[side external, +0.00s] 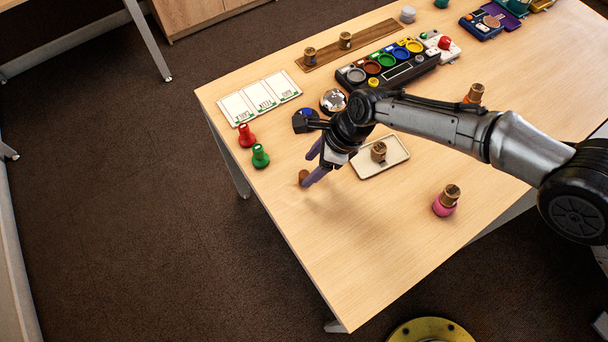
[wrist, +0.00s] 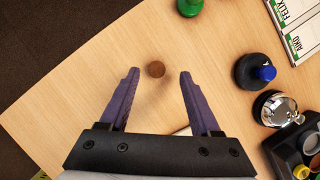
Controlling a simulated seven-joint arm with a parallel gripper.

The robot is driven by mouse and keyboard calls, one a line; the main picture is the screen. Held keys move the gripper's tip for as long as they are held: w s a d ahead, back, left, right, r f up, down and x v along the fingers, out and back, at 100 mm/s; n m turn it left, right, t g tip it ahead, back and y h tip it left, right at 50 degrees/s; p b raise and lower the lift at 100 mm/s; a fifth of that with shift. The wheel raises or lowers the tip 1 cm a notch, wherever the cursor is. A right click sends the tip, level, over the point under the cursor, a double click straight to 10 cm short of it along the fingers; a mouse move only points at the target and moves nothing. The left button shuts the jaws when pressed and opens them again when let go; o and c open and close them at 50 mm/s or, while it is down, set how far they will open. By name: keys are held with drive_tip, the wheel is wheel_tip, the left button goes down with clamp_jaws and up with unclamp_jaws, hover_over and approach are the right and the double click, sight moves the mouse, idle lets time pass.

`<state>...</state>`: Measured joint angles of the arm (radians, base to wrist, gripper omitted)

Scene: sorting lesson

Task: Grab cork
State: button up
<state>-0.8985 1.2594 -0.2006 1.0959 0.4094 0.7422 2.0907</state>
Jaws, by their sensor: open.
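A small brown cork (side external: 303,175) stands on the table near its left edge in the side view. It also shows in the wrist view (wrist: 156,69) as a round brown top, between and slightly beyond the tips of my gripper. My gripper (side external: 311,166) is open, with its purple fingers low over the table beside the cork. In the wrist view the two fingers (wrist: 158,72) are spread wide, with bare table between them and nothing held. I cannot tell from the side view whether a finger touches the cork.
Green (side external: 260,156) and red (side external: 246,135) pegs stand left of my gripper. A silver bell (wrist: 282,109) and a dark base with a blue knob (wrist: 254,72) are close by. A tray (side external: 395,160) with a cork-coloured piece (side external: 378,151) lies right.

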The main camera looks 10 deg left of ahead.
sight(305, 174)
drive_tip(key=x, duration=0.4)
drive_tip(key=shift+s, duration=0.25)
clamp_jaws()
